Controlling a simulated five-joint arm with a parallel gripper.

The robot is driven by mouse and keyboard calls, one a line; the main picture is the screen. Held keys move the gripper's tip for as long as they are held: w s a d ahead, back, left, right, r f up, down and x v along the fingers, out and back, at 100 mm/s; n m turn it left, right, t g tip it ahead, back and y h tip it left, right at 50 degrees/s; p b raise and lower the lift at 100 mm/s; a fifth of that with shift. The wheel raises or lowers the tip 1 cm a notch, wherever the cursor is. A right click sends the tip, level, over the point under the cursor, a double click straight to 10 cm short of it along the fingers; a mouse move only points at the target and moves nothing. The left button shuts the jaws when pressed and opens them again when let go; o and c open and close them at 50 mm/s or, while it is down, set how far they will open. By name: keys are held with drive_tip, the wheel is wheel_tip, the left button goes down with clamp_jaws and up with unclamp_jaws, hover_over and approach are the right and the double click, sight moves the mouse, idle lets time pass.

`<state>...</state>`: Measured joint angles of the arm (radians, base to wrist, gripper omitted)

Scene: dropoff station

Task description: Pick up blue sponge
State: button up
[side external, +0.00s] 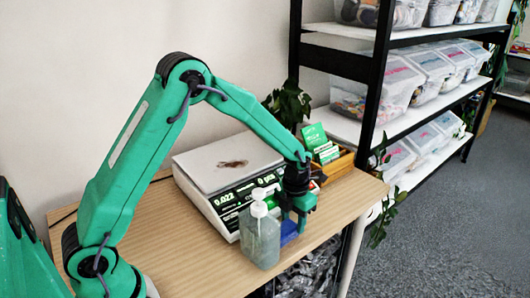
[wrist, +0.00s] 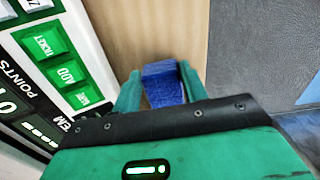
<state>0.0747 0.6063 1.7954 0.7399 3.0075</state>
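The blue sponge (side external: 289,232) is at the front of the wooden table, partly hidden behind the soap bottle and my gripper in the side view. In the wrist view, the sponge (wrist: 164,84) lies between the two green fingers of my gripper (wrist: 160,88). The right finger is against or very near it, and a thin strip of wood shows by the left finger. In the side view my gripper (side external: 302,215) points down at the sponge. I cannot tell whether the fingers press on it.
A clear pump bottle (side external: 260,238) stands just left of the sponge. A white scale (side external: 215,165) with a green display is behind. A wooden box (side external: 338,166) with cards is at the back right. The table's (side external: 190,262) front edge is close to the sponge.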

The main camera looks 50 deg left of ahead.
drive_tip(key=shift+c, duration=0.8)
drive_tip(key=shift+r, duration=0.2)
wheel_tip(320, 180, up, 10)
drive_tip(key=shift+f, duration=0.15)
drive_tip(key=shift+o, duration=1.3)
drive_tip(key=shift+c, duration=1)
drive_tip(key=s+a+r+n, duration=0.1)
drive_tip(key=a+r+n, duration=0.2)
drive_tip(key=a+n, duration=0.3)
drive_tip(key=s+a+r+n, duration=0.1)
drive_tip(key=a+r+n, duration=0.1)
drive_tip(key=a+n, duration=0.4)
drive_tip(key=s+a+r+n, duration=0.2)
drive_tip(key=a+n, duration=0.4)
drive_tip(key=a, duration=0.7)
drive_tip(key=shift+a+r, duration=0.4)
drive_tip(key=shift+r, duration=0.45)
